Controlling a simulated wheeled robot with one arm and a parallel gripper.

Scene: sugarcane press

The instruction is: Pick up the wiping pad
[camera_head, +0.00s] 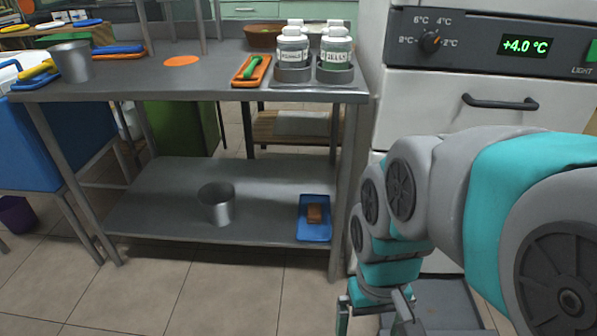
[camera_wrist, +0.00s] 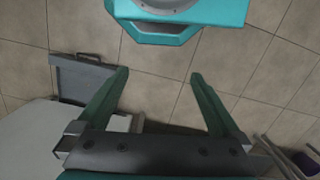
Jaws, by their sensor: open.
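A brown block (camera_head: 314,213), which looks like the wiping pad, lies on a blue tray (camera_head: 313,234) at the right end of the table's lower shelf. My gripper (camera_head: 371,314) is low in front of the white appliance, to the right of and nearer than the tray. In the wrist view my gripper (camera_wrist: 159,75) has its two green fingers spread wide with only floor tiles between them. It is open and empty. The block does not show in the wrist view.
A metal cup (camera_head: 217,205) stands on the lower shelf (camera_head: 160,195), left of the tray. Table legs and the upper top (camera_head: 200,83) frame the shelf. Labelled bottles (camera_head: 335,50) stand above. The white appliance (camera_head: 430,105) is at right. Floor in front is clear.

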